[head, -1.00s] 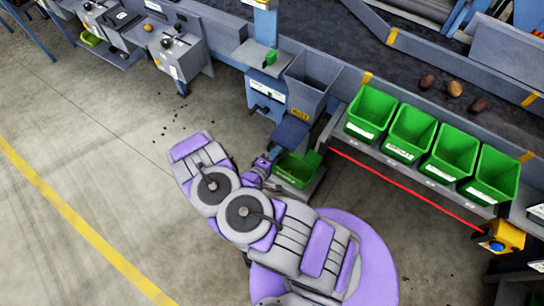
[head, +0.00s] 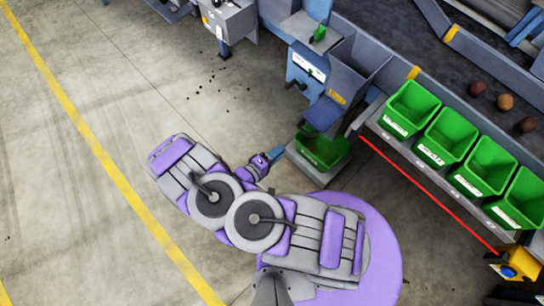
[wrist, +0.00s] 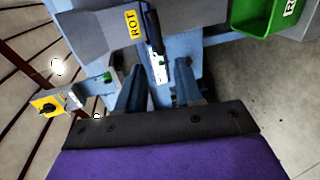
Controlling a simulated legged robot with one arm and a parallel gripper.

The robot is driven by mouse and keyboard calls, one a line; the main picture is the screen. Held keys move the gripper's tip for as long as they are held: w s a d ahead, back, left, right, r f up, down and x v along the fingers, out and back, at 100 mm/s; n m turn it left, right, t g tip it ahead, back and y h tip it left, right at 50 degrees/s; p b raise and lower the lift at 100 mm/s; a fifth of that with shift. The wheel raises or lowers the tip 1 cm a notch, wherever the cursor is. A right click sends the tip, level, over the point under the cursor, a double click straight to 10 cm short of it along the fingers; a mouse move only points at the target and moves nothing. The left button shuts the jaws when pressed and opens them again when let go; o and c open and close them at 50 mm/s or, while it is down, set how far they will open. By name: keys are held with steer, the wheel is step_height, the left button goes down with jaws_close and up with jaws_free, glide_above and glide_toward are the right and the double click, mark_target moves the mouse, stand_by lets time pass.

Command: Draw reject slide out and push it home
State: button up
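The reject station is a blue-grey cabinet (head: 307,68) with a white label, a black handle (head: 296,84) on its front and a grey hopper (head: 352,72) at its side. The hopper's yellow ROT label (wrist: 131,23) shows in the wrist view, beside a dark bar (wrist: 152,30). I cannot tell for sure which part is the reject slide. My gripper (head: 275,156) is in front of the cabinet, left of the green bin below it. In the wrist view my gripper (wrist: 159,90) has its blue fingers apart, pointing at the cabinet, with nothing visibly held.
A green bin (head: 342,160) stands low under the hopper. Several green bins (head: 414,108) line a shelf at right, with a red line (head: 425,190) along its front edge. A yellow box with a blue button (head: 517,263) is at lower right. Open floor lies left.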

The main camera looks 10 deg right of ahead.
steer(key=v, duration=0.2)
steer(key=shift+s+a, duration=0.15)
steer(key=shift+a, duration=0.2)
steer(key=shift+d, duration=0.15)
stand_by(0.7)
